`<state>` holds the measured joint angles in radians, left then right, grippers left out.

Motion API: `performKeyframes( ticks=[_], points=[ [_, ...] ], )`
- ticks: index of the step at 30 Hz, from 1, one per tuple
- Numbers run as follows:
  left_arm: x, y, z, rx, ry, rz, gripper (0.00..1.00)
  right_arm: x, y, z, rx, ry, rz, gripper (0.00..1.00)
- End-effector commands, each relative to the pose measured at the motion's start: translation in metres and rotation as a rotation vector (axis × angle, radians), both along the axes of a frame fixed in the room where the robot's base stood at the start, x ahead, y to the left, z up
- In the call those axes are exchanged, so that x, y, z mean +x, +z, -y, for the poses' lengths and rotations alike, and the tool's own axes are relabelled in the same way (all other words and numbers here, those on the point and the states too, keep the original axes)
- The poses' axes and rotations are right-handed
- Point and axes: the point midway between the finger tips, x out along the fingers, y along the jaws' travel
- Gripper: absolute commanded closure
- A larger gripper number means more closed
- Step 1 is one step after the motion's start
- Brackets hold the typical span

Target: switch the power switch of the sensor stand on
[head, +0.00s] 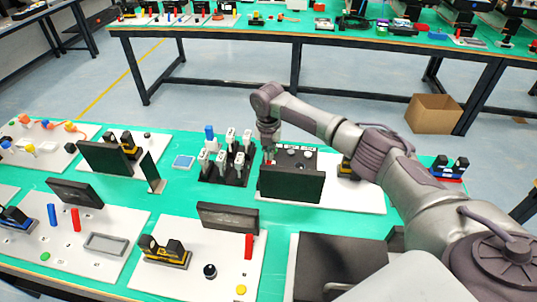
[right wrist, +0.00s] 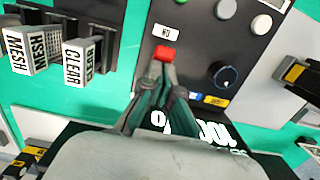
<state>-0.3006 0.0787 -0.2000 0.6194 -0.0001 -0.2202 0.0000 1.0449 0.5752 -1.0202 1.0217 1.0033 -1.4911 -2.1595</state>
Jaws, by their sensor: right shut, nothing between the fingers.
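The red power switch (right wrist: 165,53) sits on a black control panel (right wrist: 196,50) under a white label that reads ON upside down in the right wrist view. In the head view the panel (head: 318,157) is on a white board, behind a dark display (head: 292,185). My right gripper (right wrist: 163,74) is shut and empty, its fingertips right at the switch's near edge; I cannot tell whether they touch it. In the head view the gripper (head: 269,150) points down at the panel's left end and largely hides the switch. My left gripper is not in view.
Left of the panel stands a dark rack of labelled white-topped plugs (head: 221,160), close to my gripper. The display, with lettering (right wrist: 190,128), lies close below the fingers.

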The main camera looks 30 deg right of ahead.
Motion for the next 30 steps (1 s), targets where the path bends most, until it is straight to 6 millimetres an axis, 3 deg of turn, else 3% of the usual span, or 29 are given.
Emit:
performKeyframes(
  ticks=[30],
  points=[
    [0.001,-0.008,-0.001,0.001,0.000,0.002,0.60,0.016,0.004,0.014,-0.006,-0.008,0.018,1.00]
  ],
)
